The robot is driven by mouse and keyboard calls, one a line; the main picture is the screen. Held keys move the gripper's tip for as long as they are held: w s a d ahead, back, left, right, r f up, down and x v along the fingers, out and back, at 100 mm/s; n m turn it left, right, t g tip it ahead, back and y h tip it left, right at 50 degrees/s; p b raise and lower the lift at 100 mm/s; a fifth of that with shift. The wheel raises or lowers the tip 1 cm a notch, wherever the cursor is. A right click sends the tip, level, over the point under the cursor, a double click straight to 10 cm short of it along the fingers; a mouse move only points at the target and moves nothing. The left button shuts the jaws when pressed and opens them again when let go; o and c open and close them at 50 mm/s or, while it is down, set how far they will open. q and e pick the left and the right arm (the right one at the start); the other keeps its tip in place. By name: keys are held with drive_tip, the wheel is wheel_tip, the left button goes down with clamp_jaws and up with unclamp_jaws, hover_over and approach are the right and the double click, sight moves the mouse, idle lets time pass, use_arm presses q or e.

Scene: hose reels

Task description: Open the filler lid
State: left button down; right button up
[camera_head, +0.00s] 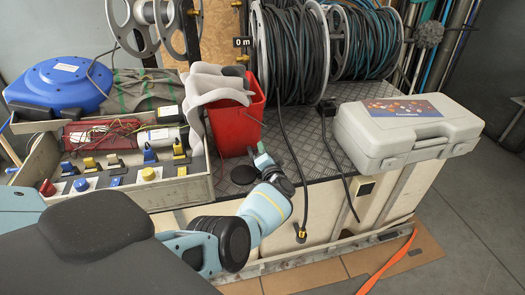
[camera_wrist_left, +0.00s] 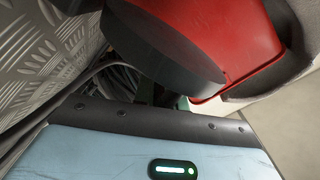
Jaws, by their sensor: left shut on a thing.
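The filler lid (camera_head: 244,175) is a round black disc on the metal deck, just in front of the red bucket. My left gripper (camera_head: 261,158) reaches over the deck from the front, right beside the lid, and is shut on it; the grip itself is not clearly visible. In the left wrist view the thick dark disc (camera_wrist_left: 165,45) is close to the gripper body, with the red bucket behind it. The fingertips are mostly hidden there. My right gripper is out of view.
The red bucket (camera_head: 236,124) with a grey cloth stands close behind the gripper. A control box (camera_head: 190,190) with switches is to the left. Hose reels (camera_head: 290,50) stand behind, and a grey case (camera_head: 405,130) lies to the right. A black hose (camera_head: 290,150) runs down nearby.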

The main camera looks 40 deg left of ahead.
use_arm(q)
drive_tip(key=shift+d+f, duration=0.1)
drive_tip(key=shift+f, duration=0.15)
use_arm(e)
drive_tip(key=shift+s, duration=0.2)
use_arm(q)
drive_tip(key=c, duration=1.5)
unclamp_jaws()
drive_tip(key=shift+r, duration=0.1)
